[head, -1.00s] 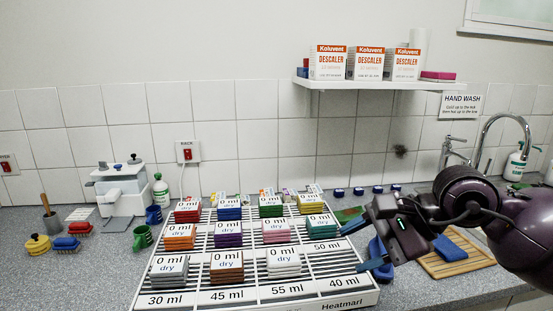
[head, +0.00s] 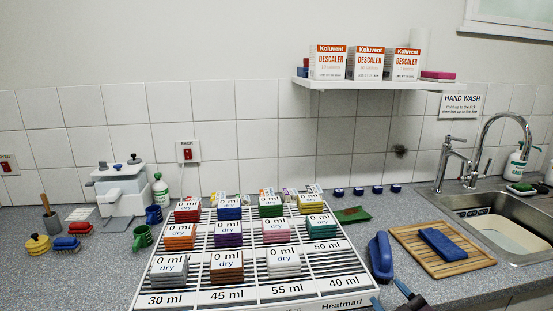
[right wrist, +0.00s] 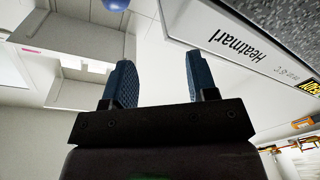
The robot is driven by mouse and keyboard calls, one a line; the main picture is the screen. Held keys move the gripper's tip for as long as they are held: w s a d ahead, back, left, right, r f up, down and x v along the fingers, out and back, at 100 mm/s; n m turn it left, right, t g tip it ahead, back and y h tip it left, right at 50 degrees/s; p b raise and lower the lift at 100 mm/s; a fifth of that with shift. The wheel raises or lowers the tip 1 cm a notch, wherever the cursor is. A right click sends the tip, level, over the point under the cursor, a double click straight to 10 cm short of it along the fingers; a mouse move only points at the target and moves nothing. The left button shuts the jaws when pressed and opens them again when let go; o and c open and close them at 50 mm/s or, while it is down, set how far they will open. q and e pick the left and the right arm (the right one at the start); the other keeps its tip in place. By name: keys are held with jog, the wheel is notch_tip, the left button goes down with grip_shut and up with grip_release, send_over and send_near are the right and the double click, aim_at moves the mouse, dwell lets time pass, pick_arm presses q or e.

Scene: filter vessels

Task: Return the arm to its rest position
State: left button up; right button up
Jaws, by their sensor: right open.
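My right gripper (head: 389,296) shows only at the bottom edge of the head view, right of the rack's front corner. In the right wrist view its two blue fingers (right wrist: 158,85) stand apart with nothing between them. The rest of the right arm is out of the head view. My left gripper is not in view. The white slatted rack (head: 335,262) holds several coloured stacks under cards reading "0 ml dry". The rack's front edge, marked "Heatmarl", also shows in the right wrist view (right wrist: 235,45).
A blue handled object (head: 380,257) stands right of the rack. A wooden slatted board (head: 462,262) with a blue block (head: 443,244) lies before the sink (head: 467,203). A shelf (head: 375,85) with descaler boxes hangs above.

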jog(key=s+d+f+m+g+h, duration=0.2)
jog(key=s+f+m+g, duration=0.1)
jog(key=s+f, duration=0.8)
jog(key=s+d+f+m+g+h, duration=0.2)
jog(key=s+f+m, duration=0.4)
jog(key=s+f, duration=0.6)
jog(key=shift+s+d+g+h, duration=0.15)
jog(key=shift+s+g+h, duration=0.1)
jog(key=shift+g+h, duration=0.4)
jog(key=shift+f+y, duration=0.1)
jog(key=shift+y, duration=0.15)
